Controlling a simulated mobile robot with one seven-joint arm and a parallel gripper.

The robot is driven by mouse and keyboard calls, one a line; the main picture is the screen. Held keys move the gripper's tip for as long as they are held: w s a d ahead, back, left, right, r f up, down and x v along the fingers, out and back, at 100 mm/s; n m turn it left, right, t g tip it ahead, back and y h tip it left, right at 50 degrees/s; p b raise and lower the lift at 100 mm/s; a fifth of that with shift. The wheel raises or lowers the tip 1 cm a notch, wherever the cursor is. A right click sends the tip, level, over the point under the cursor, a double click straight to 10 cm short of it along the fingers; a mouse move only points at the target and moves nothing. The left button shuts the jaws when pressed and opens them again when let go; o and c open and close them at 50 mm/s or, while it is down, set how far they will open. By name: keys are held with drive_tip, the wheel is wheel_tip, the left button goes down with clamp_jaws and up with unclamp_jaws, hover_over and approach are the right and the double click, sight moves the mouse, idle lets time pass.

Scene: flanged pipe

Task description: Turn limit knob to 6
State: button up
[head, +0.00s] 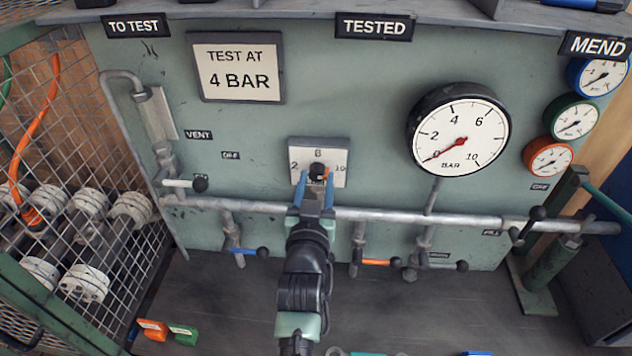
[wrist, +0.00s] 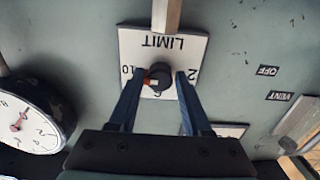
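The limit knob (head: 317,170) is a small black knob on a white plate (head: 299,155) marked 2, 6 and 10. In the wrist view the knob (wrist: 160,74) shows upside down, with LIMIT on its plate (wrist: 190,56). An orange-red mark on the knob lies on its side toward 10, seemingly between 6 and 10; its exact angle is hard to tell. My gripper (head: 315,179) is open, its two blue fingers on either side of the knob. In the wrist view a gap shows between the knob and each finger of the gripper (wrist: 159,76).
A large pressure gauge (head: 459,138) right of the knob reads near 0. A sign (head: 238,68) says TEST AT 4 BAR. A horizontal pipe (head: 405,215) with several valve levers runs below the knob. A mesh cage (head: 85,150) with white flanged parts stands left.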

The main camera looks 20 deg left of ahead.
clamp_jaws()
drive_tip(key=shift+n, duration=0.3)
drive_tip(key=n, duration=0.3)
drive_tip(key=shift+d+n, duration=0.1)
drive_tip(key=shift+n, duration=0.2)
drive_tip(key=n+p, duration=0.1)
drive_tip(key=n, duration=0.3)
drive_tip(key=shift+r+n+p, duration=0.1)
drive_tip(key=shift+n+p, duration=0.2)
drive_tip(key=n+p, duration=0.1)
drive_tip(key=n, duration=0.3)
drive_tip(key=shift+d, duration=0.1)
drive_tip(key=shift+n+p, duration=0.55)
drive_tip(key=shift+n, duration=1.95)
